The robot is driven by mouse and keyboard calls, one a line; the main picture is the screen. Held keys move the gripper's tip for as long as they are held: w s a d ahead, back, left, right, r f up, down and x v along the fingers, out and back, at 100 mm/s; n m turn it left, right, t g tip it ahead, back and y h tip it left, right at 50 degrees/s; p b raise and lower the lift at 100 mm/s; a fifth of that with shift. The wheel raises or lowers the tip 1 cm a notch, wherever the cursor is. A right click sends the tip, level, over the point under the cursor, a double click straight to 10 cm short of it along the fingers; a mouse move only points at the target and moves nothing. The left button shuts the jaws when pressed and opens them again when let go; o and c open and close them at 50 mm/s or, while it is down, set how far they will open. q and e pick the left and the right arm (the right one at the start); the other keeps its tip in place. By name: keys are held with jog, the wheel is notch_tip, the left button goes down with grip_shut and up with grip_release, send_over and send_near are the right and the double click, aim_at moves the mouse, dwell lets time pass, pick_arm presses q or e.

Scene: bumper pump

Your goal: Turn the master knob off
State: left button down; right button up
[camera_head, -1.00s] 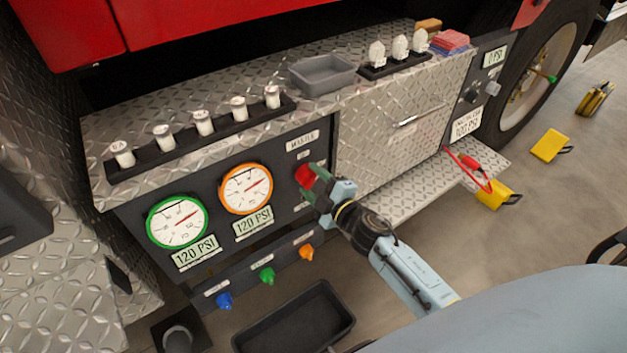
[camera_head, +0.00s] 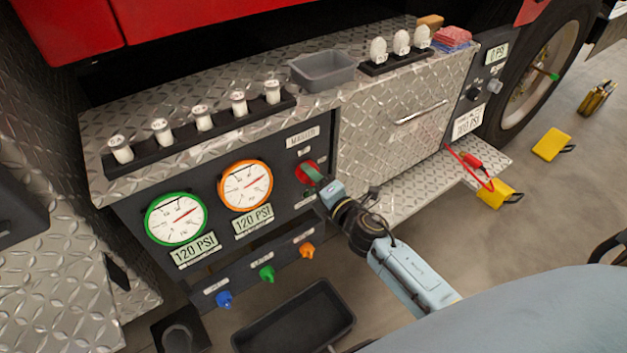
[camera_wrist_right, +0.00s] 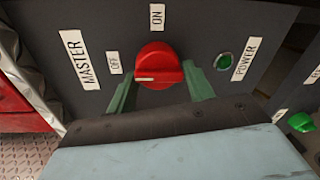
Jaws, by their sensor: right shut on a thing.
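The red master knob (camera_head: 305,168) sits on the dark panel under the MASTER label (camera_head: 302,137). It also shows in the right wrist view (camera_wrist_right: 159,64), between the green fingers of my right gripper (camera_wrist_right: 162,85). My right gripper (camera_head: 312,176) is shut on the knob. The knob's white mark points left, on the side of the OFF label (camera_wrist_right: 115,63); the ON label (camera_wrist_right: 157,16) is above the knob. A green POWER lamp (camera_wrist_right: 223,61) is to its right and looks dim. My left gripper is not in view.
Two gauges, green-rimmed (camera_head: 176,218) and orange-rimmed (camera_head: 245,187), stand left of the knob, each with a 120 PSI display. Blue, green and orange knobs line the lower strip. A black bin (camera_head: 296,318) is below. A grey tray (camera_head: 322,72) is on the ledge.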

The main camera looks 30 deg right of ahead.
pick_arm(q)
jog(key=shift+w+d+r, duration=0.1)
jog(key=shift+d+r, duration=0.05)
pick_arm(e)
jog(key=shift+w+d+r, duration=0.1)
jog(key=shift+w+r, duration=0.05)
jog(key=shift+r, duration=0.15)
jog(key=o, duration=0.8)
jog(key=shift+c, duration=0.2)
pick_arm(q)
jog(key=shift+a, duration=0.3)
pick_arm(e)
jog(key=shift+o, duration=0.6)
jog(key=shift+f, duration=0.15)
jog(key=shift+s, duration=0.2)
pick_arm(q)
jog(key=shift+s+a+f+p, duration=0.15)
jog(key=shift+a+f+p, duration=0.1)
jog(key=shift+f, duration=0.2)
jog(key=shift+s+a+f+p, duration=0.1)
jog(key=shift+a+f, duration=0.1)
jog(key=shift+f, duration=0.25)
pick_arm(e)
jog(key=s+d+r, duration=0.1)
jog(key=s, duration=1.2)
jog(key=shift+d, duration=0.35)
